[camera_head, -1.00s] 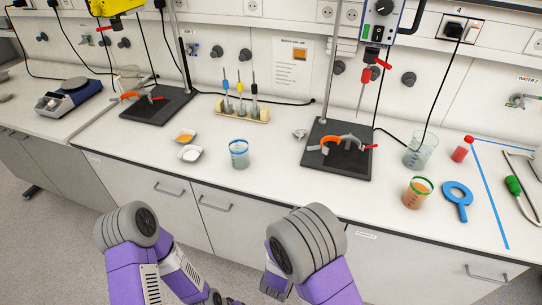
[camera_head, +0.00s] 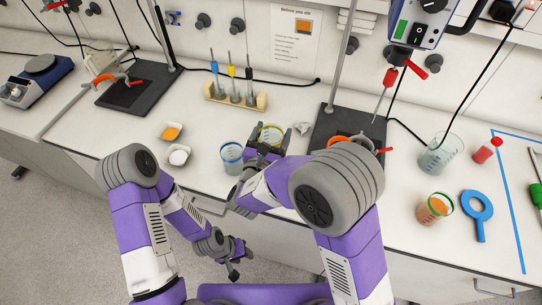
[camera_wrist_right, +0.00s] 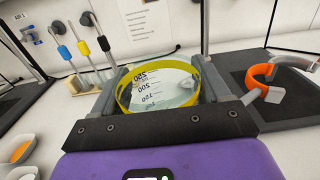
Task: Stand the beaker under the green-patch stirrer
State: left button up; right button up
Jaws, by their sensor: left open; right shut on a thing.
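A clear beaker with a yellow rim (camera_head: 271,134) is between the fingers of my right gripper (camera_head: 268,146), which is shut on it. In the right wrist view the beaker (camera_wrist_right: 160,90) stands between both fingers, its volume marks showing; its base is hidden. In the head view it is left of the right-hand stand's black base (camera_head: 330,122). The green-patch stirrer (camera_head: 416,25) hangs on that stand, its red-topped shaft (camera_head: 388,82) pointing down. My left gripper (camera_head: 233,262) is open and empty, low in front of the bench.
A blue-rimmed beaker (camera_head: 231,156) stands just left of my right gripper. An orange ring clamp (camera_head: 338,141) sits over the black base, partly hidden by my right arm. A pipette rack (camera_head: 236,97) is behind. A green-rimmed beaker (camera_head: 433,208) and large beaker (camera_head: 438,155) stand right.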

jog(key=f, duration=0.2)
jog(key=f+b, duration=0.1)
jog(key=f, duration=0.1)
jog(key=shift+s+f, duration=0.2)
jog(key=shift+f, duration=0.1)
jog(key=shift+w+f+b, duration=0.1)
jog(key=shift+f+b, duration=0.4)
jog(key=shift+f, duration=1.85)
jog(key=shift+f, duration=0.2)
jog(key=o, duration=1.2)
jog(key=shift+o, duration=0.2)
jog(key=shift+r, duration=0.25)
jog(key=v, duration=1.2)
